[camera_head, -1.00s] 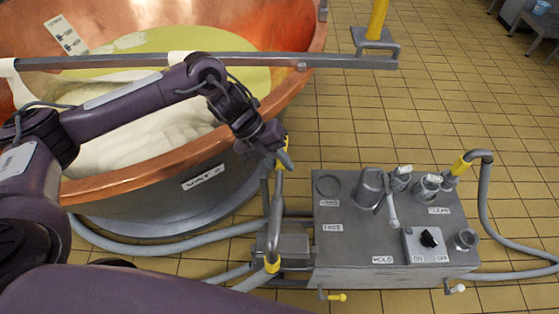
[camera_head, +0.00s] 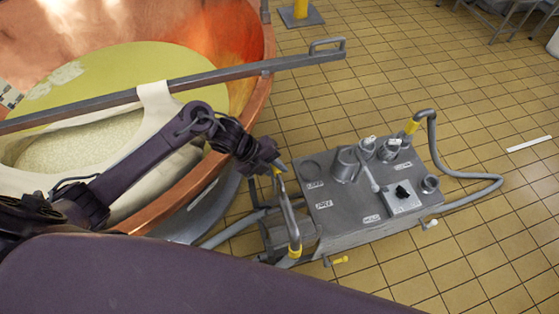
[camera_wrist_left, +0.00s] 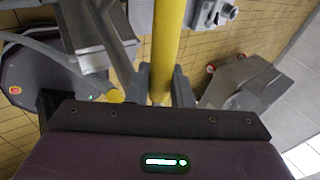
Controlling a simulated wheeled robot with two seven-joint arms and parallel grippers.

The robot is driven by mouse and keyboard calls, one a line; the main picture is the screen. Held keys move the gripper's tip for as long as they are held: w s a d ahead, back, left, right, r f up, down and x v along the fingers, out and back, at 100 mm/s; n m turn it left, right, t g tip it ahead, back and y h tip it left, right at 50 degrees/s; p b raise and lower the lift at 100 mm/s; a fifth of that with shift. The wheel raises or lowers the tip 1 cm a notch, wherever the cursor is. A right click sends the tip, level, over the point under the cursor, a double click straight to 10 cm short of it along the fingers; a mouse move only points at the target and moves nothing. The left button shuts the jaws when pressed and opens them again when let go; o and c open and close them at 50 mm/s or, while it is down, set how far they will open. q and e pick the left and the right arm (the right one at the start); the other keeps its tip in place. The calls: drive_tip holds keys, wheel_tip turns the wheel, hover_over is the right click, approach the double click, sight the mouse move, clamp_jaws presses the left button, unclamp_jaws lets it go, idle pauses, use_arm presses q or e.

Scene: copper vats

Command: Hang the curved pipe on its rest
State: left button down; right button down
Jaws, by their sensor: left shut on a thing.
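The curved pipe looks to be the bent grey tube with yellow bands (camera_head: 291,222) at the left side of the grey machine. Its lower yellow band is beside the machine's left end; I cannot tell whether it touches. My left gripper (camera_head: 276,169) is shut on its upper yellow part. In the left wrist view a yellow bar (camera_wrist_left: 166,45) runs between the fingers of the left gripper (camera_wrist_left: 160,92). I cannot make out for certain which part is the pipe's rest. My right gripper does not show.
The grey machine (camera_head: 345,219) carries ports, a switch box and labels. A grey hose (camera_head: 433,145) with a yellow collar loops at its right. The copper vat (camera_head: 255,90) is at left, with a metal bar (camera_head: 225,78) across it. Tiled floor (camera_head: 490,215) is open at right.

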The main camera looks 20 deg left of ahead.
use_arm(q)
drive_tip(key=shift+w+f+b, duration=0.1)
drive_tip(key=shift+f+b, duration=0.25)
wheel_tip(320, 180, down, 2)
drive_tip(key=shift+d+f+b, duration=0.1)
drive_tip(key=shift+b, duration=0.75)
drive_tip(key=b, duration=0.7)
hover_over(276, 193)
drive_tip(key=shift+t, duration=0.3)
drive_tip(key=f, duration=0.8)
drive_tip(key=shift+s+d+f, duration=0.1)
drive_tip(key=shift+s+d, duration=0.15)
drive_tip(key=shift+s, duration=0.15)
wheel_tip(276, 193, down, 3)
drive_tip(key=b, duration=0.3)
drive_tip(key=shift+w+f, duration=0.1)
drive_tip(key=shift+a+f+y+b, duration=0.1)
drive_tip(key=shift+f+y+b, duration=0.2)
drive_tip(key=shift+f+b, duration=0.2)
drive_tip(key=shift+f, duration=0.25)
